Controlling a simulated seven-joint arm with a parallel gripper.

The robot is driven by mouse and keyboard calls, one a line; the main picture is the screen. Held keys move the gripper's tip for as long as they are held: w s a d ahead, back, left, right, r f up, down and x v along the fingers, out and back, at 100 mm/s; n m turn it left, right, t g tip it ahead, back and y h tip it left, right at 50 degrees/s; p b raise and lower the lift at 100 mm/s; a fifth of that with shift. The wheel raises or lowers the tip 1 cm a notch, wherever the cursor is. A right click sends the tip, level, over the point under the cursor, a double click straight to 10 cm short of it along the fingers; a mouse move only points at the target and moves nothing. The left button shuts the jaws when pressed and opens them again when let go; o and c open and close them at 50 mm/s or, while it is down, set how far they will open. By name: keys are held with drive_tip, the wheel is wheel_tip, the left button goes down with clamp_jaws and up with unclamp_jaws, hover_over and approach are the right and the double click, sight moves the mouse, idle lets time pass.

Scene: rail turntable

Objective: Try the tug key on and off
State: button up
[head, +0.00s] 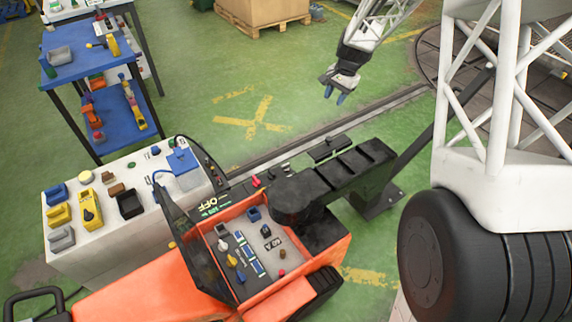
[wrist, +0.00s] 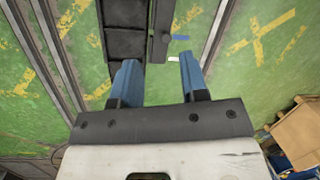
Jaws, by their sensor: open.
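My gripper (head: 335,94) hangs open and empty above the green floor, behind the tug's black arm. Its two blue fingers also show in the wrist view (wrist: 158,62), apart with nothing between them. The orange tug (head: 140,288) stands at the lower middle, well away from my gripper. A green "OFF" sign (head: 208,204) shows beside the panel. I cannot tell which small part is the key.
A white bench (head: 140,232) with several coloured blocks stands left of the tug. A blue shelf cart (head: 85,68) stands behind it. A black stepped arm (head: 345,180) extends from the tug. A large wheel (head: 425,255) and white lattice fill the right. The floor around the yellow cross (head: 248,122) is clear.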

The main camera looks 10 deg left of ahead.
drive_tip(key=w+a+f+m, duration=0.1)
drive_tip(key=w+a+f, duration=0.35)
drive_tip(key=f, duration=0.45)
drive_tip(key=m+g, duration=0.2)
drive_tip(key=m, duration=0.1)
approach(286, 164)
drive_tip(key=shift+s+f+y, duration=0.3)
drive_tip(key=shift+f+y, duration=0.1)
drive_tip(key=shift+f, duration=0.45)
drive_tip(key=shift+x, duration=3.9)
clamp_jaws()
